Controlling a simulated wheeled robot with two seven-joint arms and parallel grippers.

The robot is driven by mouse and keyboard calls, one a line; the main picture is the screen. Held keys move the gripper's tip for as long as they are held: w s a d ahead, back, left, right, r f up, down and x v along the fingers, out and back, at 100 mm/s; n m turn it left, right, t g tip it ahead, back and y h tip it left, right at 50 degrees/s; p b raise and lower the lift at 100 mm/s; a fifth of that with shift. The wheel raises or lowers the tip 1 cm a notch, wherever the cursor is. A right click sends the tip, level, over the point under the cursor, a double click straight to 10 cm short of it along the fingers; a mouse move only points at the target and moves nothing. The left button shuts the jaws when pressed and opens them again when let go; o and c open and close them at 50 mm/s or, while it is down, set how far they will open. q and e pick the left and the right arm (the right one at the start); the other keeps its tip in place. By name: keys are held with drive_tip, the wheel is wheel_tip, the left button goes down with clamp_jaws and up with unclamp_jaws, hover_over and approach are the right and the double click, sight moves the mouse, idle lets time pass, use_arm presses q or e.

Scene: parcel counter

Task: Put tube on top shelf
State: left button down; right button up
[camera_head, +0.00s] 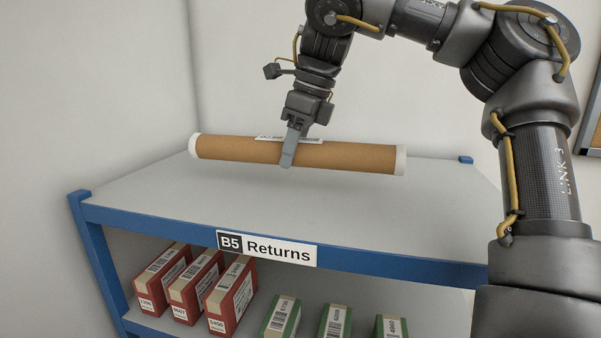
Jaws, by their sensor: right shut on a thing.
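The tube (350,157) is a brown cardboard cylinder with white end caps and a label on its upper side. It lies crosswise over the top shelf (300,206), a grey board with a blue front edge. My right gripper (289,158) points down and is shut on the tube near its middle. I cannot tell whether the tube touches the shelf or is a little above it. My left gripper is not in view.
A sign reading "B5 Returns" (266,248) is on the shelf's front edge. Red boxes (230,296) and green boxes (281,317) stand on the lower shelf. A wall is behind, and a framed board (595,115) hangs at the right.

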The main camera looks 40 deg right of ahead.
sight(299, 189)
drive_tip(key=shift+d+f, duration=0.25)
drive_tip(key=shift+f, duration=0.4)
drive_tip(key=f, duration=0.3)
drive_tip(key=shift+s+d+p, duration=0.15)
drive_tip(key=shift+d+p, duration=0.1)
drive_tip(key=shift+p, duration=0.05)
drive_tip(key=shift+d+f, duration=0.1)
drive_tip(key=shift+f, duration=0.1)
drive_tip(key=shift+a, duration=0.2)
drive_tip(key=o, duration=0.8)
drive_tip(key=shift+a, duration=0.1)
drive_tip(key=shift+c, duration=0.2)
drive_tip(key=o, duration=0.4)
drive_tip(key=shift+o, duration=0.2)
drive_tip(key=shift+d+f, duration=0.1)
drive_tip(key=shift+d, duration=0.1)
